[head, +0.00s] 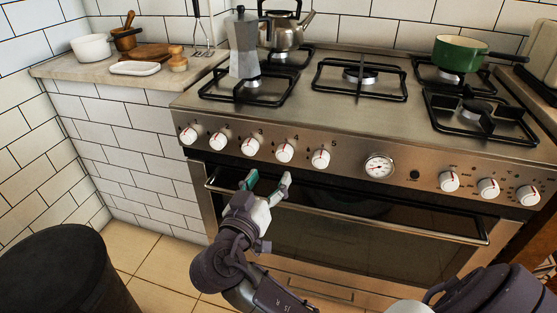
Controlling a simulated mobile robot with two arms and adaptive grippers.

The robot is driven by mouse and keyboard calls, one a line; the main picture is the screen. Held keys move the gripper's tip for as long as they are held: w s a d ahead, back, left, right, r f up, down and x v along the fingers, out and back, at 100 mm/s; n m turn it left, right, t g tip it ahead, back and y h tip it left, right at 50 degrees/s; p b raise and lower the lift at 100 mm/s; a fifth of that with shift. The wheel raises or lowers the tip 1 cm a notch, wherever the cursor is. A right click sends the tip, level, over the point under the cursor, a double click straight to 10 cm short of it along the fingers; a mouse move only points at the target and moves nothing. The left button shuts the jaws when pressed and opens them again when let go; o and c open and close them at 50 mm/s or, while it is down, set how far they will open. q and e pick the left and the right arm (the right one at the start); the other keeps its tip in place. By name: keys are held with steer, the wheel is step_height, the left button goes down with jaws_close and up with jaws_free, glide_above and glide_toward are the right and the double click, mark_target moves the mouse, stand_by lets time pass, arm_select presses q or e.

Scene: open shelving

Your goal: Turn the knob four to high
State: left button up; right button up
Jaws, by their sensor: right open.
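Knob four (284,151) is a white knob with a red mark on the stove's front panel, fourth in the row from the left, beside the number 4. Its red mark is too small to read the setting surely. My right gripper (268,181) is open and empty, with its fingers pointing up toward the panel. It is just below knobs three (250,147) and four in the picture, in front of the oven's top edge, and appears apart from both. My left gripper is not in view.
Knob five (320,157) and a round dial (379,167) are to the right. The oven handle (420,231) runs below the panel. A moka pot (243,45), a kettle (284,32) and a green pan (461,54) stand on the hob. A dark bin (60,275) is at lower left.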

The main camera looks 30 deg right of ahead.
mark_target(281, 157)
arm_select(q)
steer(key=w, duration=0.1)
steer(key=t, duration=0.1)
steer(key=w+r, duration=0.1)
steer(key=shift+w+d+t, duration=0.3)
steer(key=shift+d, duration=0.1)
arm_select(e)
steer(key=x, duration=0.8)
steer(key=shift+c, duration=0.2)
